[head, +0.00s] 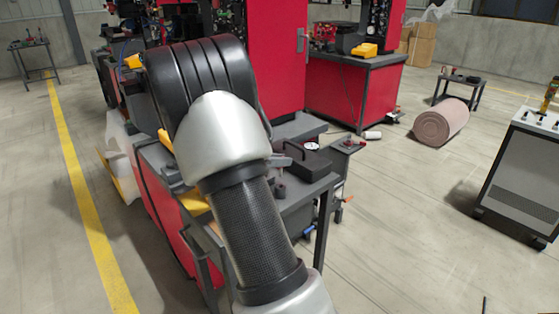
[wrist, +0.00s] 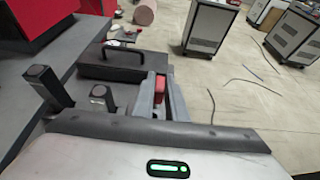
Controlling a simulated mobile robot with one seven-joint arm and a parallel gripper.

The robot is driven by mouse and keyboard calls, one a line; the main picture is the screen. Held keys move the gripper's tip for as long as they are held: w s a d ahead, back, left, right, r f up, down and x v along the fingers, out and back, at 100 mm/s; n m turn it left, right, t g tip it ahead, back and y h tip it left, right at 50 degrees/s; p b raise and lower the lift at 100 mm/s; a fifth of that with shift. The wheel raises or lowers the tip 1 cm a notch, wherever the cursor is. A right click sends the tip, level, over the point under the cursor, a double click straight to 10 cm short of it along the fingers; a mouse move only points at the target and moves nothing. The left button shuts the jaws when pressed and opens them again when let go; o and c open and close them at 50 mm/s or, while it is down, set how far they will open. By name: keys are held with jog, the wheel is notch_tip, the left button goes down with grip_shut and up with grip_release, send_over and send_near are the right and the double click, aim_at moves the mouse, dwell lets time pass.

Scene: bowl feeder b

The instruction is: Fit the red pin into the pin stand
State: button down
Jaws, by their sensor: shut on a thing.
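The red pin (wrist: 159,88) shows as a small red piece between the two grey fingers of my gripper (wrist: 163,97) in the wrist view. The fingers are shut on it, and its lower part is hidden. Two dark upright posts, a taller square one (wrist: 48,84) and a shorter one (wrist: 102,96), stand to the left of the fingers, apart from them. I cannot tell whether either post is the pin stand. In the head view my arm hides most of the gripper, and I cannot make out the red pin.
A black case with a handle (wrist: 125,62) lies on the grey bench top just beyond the fingers; the case also shows in the head view (head: 303,161). A red machine cabinet (head: 276,60) rises behind the bench. Open floor (head: 400,220) lies to the right.

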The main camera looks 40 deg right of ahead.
jog(key=shift+f+b, duration=1)
jog(key=shift+f, duration=0.2)
jog(key=shift+r, duration=0.25)
jog(key=shift+f+b, duration=0.4)
jog(key=shift+b, duration=0.7)
dwell(1.1)
jog(key=shift+f, duration=1)
dwell(3.3)
